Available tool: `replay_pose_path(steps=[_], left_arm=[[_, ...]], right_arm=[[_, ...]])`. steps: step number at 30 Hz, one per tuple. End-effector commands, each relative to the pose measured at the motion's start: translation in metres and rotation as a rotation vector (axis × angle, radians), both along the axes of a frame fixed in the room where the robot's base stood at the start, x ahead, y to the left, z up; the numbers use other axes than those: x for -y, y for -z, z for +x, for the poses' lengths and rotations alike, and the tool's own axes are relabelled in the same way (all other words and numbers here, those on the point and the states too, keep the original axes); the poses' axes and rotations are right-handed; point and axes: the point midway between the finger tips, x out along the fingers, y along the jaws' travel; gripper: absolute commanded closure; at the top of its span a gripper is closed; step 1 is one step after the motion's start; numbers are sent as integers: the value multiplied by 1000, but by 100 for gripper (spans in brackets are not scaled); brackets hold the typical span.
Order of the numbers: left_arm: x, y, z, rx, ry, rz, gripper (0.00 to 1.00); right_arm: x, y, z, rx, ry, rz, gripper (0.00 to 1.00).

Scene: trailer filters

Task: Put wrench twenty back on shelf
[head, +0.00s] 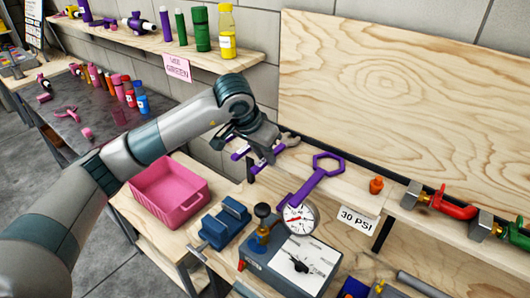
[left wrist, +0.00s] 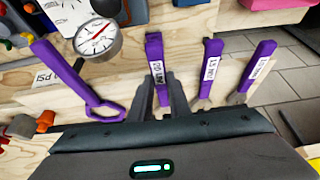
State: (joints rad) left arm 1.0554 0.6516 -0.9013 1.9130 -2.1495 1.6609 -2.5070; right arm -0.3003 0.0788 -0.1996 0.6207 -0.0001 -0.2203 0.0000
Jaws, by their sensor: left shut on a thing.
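My left gripper (head: 263,152) is at the wooden ledge (head: 345,190) below the upright plywood panel. In the left wrist view its two fingers (left wrist: 163,103) are shut on a purple wrench with a white label that seems to read 20 (left wrist: 156,68). That wrench points away from the gripper; its far end is clear and its near end is hidden between the fingers. Whether it touches the ledge is unclear. Two more purple wrenches, a middle one (left wrist: 206,68) and an outer one (left wrist: 258,68), lie beside it. My right gripper is not in view.
A large purple ring wrench (head: 318,178) lies to the right, near a pressure gauge (head: 299,217). A blue vise (head: 225,222), a pink bin (head: 168,190) and red-handled valve (head: 450,205) stand around. An upper shelf (head: 165,40) holds bottles.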

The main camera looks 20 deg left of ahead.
Motion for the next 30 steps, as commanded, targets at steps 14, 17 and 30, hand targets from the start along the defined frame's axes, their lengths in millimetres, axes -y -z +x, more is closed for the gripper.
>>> replay_pose_path(steps=[14, 17, 30], left_arm=[[0, 2, 0, 1, 0, 0, 100], [0, 3, 0, 1, 0, 0, 100], [0, 5, 0, 1, 0, 0, 62]], right_arm=[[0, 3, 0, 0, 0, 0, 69], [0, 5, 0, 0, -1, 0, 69], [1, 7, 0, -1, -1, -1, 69]])
